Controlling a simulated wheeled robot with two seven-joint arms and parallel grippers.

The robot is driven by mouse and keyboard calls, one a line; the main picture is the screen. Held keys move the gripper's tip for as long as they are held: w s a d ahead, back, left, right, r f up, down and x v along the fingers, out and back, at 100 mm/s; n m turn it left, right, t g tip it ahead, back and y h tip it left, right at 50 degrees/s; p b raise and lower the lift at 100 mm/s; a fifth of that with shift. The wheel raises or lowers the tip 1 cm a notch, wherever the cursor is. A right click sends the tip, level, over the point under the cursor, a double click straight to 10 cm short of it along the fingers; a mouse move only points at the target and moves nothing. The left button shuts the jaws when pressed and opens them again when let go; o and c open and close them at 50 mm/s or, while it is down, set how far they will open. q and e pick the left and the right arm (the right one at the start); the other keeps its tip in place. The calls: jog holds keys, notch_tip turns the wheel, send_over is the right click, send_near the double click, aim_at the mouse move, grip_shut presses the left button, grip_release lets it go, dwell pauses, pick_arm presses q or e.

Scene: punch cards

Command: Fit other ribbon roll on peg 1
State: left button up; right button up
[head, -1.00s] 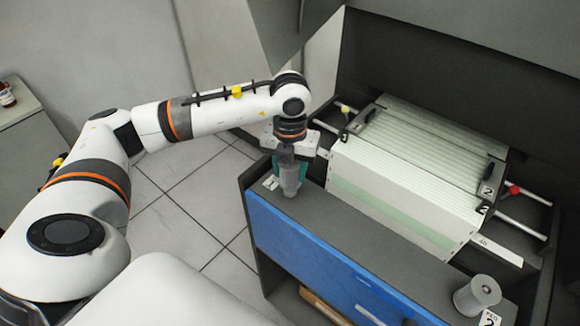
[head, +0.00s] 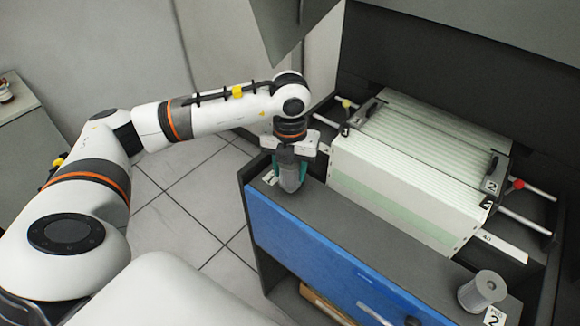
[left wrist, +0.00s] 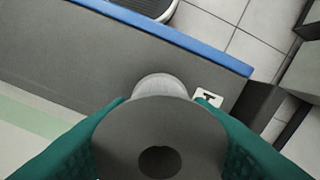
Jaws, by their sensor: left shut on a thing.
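A grey ribbon roll (head: 290,178) is between the teal fingers of my left gripper (head: 290,170), which is shut on it. The roll looks upright at the left end of the dark ledge, beside the label 1 (head: 270,178). In the left wrist view its dark end disc (left wrist: 160,118) with a round hole fills the space between the fingers, and a paler round part (left wrist: 160,86) shows past the disc. Peg 1 itself is hidden, so I cannot tell whether the roll is around it. My right gripper is not in view.
Another grey roll (head: 483,290) stands at the right end of the ledge (head: 385,235) by the label 2 (head: 494,317). A large pale block of cards (head: 410,170) lies between rails behind the ledge. A blue front panel (head: 310,255) is below. The ledge's middle is clear.

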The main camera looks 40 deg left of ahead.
pick_arm(q)
jog(key=shift+f+b, duration=0.6)
dwell(0.3)
jog(key=o, duration=1.1)
notch_tip(320, 180, up, 11)
jog(key=shift+f+b, duration=0.1)
jog(key=shift+b, duration=0.65)
jog(key=shift+r, duration=0.7)
